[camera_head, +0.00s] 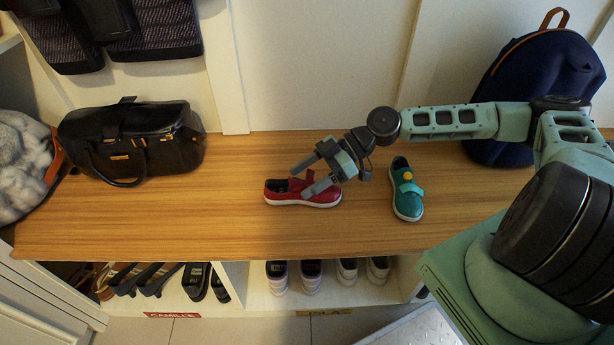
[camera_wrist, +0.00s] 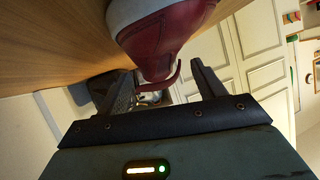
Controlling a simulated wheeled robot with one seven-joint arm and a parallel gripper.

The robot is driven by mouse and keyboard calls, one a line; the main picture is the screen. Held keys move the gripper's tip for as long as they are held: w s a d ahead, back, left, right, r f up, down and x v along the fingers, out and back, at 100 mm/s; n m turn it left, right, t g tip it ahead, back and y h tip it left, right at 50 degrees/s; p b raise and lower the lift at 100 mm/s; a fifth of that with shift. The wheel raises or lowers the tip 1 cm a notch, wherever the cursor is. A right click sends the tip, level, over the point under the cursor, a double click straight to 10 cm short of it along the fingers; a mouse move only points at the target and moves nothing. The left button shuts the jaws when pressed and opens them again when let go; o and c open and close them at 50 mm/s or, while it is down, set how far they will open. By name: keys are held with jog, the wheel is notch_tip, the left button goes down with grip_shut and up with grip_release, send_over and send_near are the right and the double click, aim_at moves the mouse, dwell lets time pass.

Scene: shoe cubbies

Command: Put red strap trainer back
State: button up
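The red strap trainer (camera_head: 311,198) sits upright on the wooden bench top (camera_head: 220,215), toe to the right, white sole down. In the wrist view its red upper (camera_wrist: 165,40) and pale sole fill the top middle. My gripper (camera_head: 302,182) is at the trainer, with its two fingers spread apart and pointing left. In the wrist view the open fingers (camera_wrist: 165,85) have a gap between them, and part of the trainer with its strap end lies by that gap. Whether the fingers touch the trainer cannot be told.
A teal trainer (camera_head: 406,190) stands right of the red one. A black bag (camera_head: 130,140) is at the left, a navy backpack (camera_head: 535,80) at the right. Cubbies below hold sandals (camera_head: 145,278) and pale shoes (camera_head: 312,275); labels (camera_head: 172,315) and (camera_head: 324,312) sit below them.

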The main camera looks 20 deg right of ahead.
jog(key=shift+d+r, duration=0.15)
jog(key=shift+r, duration=0.05)
jog(key=p+v, duration=0.3)
jog(key=v, duration=0.8)
jog(key=s+a+r+m+g+h, duration=0.1)
jog(key=s+a+m+g+h, duration=0.1)
jog(key=s+a+g+h, duration=0.75)
jog(key=s+a+r+m+t+h, duration=0.1)
jog(key=s+a+r+m+t, duration=0.2)
jog(key=s+r, duration=0.3)
jog(key=s+a+r+m+t+h, duration=0.1)
jog(key=s+a+r+m+t, duration=0.2)
jog(key=s+a+r+t, duration=0.2)
notch_tip(320, 180, up, 4)
jog(key=shift+s+f+t+h, duration=0.1)
jog(key=shift+s+t+h, duration=0.25)
jog(key=shift+s+t, duration=0.3)
